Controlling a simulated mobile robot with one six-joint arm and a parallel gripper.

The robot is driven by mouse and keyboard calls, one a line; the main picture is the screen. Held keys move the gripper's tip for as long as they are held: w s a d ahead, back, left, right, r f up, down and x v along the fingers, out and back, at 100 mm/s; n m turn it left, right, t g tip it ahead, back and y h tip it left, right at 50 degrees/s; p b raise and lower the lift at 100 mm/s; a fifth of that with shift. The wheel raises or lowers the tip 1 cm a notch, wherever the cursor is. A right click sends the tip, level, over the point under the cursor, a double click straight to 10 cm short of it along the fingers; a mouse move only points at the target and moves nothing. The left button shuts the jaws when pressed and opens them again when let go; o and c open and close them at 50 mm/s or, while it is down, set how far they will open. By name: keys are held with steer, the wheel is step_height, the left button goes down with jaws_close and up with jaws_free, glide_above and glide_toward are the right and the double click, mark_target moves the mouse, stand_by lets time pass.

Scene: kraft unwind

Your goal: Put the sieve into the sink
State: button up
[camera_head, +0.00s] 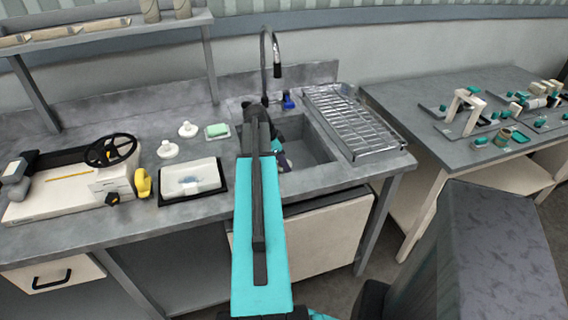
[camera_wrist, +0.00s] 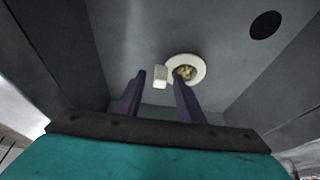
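The sink (camera_head: 312,150) is a grey basin set in the counter. My gripper (camera_head: 286,163) reaches down into it, partly hidden by my own arm. In the wrist view my gripper's (camera_wrist: 158,95) two purple fingers stand apart with nothing between them. Just beyond the fingertips, inside the basin, is a round white-rimmed thing with a yellowish-brown middle, which looks like the sieve (camera_wrist: 199,66). A small white block (camera_wrist: 160,77) shows beside its left edge; I cannot tell whether they are joined. The right finger overlaps the sieve's lower edge in view. The sieve is not visible in the head view.
A dark round hole (camera_wrist: 265,25) shows in the basin. A faucet (camera_head: 276,65) rises behind the sink, with a wire drying rack (camera_head: 352,120) to its right. A black-rimmed tray (camera_head: 192,180), green sponge (camera_head: 217,130) and yellow object (camera_head: 142,183) are left of the sink.

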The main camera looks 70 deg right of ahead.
steer(key=b+v, duration=0.2)
steer(key=v, duration=1)
steer(key=shift+r, duration=0.15)
steer(key=shift+s, duration=0.1)
stand_by(0.7)
